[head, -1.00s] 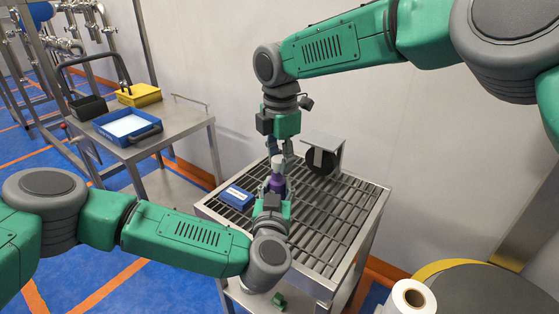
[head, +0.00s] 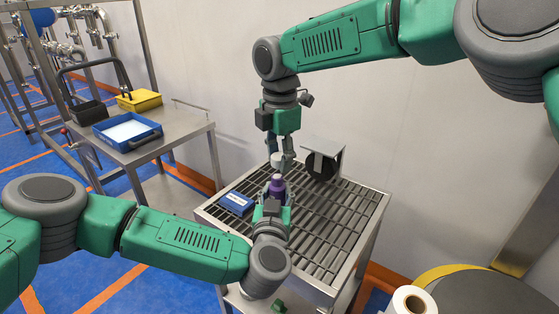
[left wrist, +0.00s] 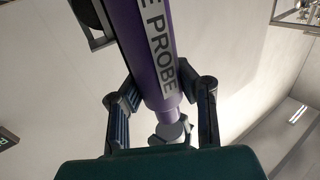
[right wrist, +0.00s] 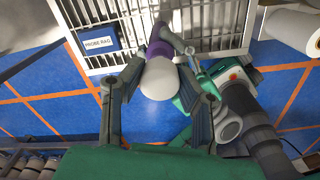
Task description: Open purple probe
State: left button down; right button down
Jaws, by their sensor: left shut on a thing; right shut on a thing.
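The purple probe (head: 277,187) stands upright above the slatted table top, and its label ending in "E PROBE" shows in the left wrist view (left wrist: 150,45). My left gripper (head: 273,206) is shut around its body from the near side. My right gripper (head: 281,158) points down from above, shut on the white cap (head: 277,160). The cap is apart from the probe, with a small gap between them. In the right wrist view the white cap (right wrist: 160,79) sits between my fingers, with the purple body (right wrist: 160,46) beyond it.
A blue box labelled "PROBE RAG" (right wrist: 97,39) lies on the slatted table (head: 322,238), left of the probe. A metal bracket with a dark disc (head: 322,165) stands behind right. A side cart (head: 170,147) holds blue and yellow trays. Slats at right are clear.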

aim_at(280, 156)
jog(key=shift+r, duration=2)
pick_arm(q)
jog(key=c, duration=1.2)
grip_release()
